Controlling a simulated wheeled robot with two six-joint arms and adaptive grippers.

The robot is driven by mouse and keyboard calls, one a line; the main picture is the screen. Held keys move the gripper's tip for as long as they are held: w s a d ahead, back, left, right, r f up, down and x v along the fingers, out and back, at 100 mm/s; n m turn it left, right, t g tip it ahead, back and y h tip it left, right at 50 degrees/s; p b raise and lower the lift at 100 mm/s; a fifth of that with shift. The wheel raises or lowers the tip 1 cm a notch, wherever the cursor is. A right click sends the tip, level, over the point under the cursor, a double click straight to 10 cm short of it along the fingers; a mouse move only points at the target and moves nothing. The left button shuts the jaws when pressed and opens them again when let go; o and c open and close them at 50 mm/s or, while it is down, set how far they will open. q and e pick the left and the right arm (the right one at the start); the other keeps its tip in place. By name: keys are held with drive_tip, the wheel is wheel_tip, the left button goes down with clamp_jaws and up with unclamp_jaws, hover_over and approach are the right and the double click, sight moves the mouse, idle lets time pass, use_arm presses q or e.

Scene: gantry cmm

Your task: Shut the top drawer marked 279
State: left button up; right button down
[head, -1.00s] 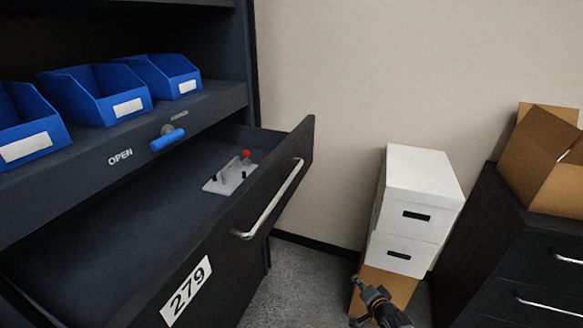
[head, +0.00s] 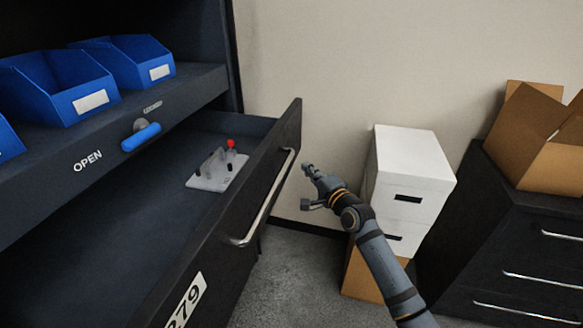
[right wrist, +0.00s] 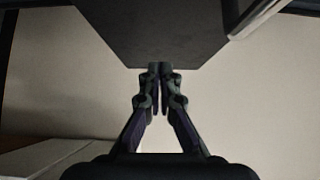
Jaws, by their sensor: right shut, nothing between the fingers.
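The top drawer (head: 214,262) marked 279 is pulled out of the dark cabinet. Its white label (head: 188,303) is partly cut off by the bottom edge of the head view. A silver bar handle (head: 268,200) runs along its front. A grey fixture with a red knob (head: 218,168) lies inside the drawer. My right gripper (head: 306,168) is shut and empty, to the right of the drawer front near the handle's far end. In the right wrist view my shut fingertips (right wrist: 160,68) point at a dark panel (right wrist: 150,30); whether they touch it I cannot tell. My left gripper is not in view.
A blue lever (head: 141,137) sits on the cabinet rail beside the word OPEN. Blue bins (head: 62,85) stand on the shelf above. Grey floor shows below the drawer front.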

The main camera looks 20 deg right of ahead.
drive_tip(key=w+a, duration=0.1)
drive_tip(key=w, duration=0.1)
drive_tip(key=w+a+p, duration=0.1)
drive_tip(key=w+a, duration=0.1)
drive_tip(key=shift+w+r, duration=0.1)
drive_tip(key=shift+r, duration=0.1)
drive_tip(key=shift+w+a, duration=0.2)
drive_tip(key=shift+a, duration=0.2)
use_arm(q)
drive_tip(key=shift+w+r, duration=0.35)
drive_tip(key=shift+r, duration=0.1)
use_arm(e)
drive_tip(key=shift+f, duration=0.1)
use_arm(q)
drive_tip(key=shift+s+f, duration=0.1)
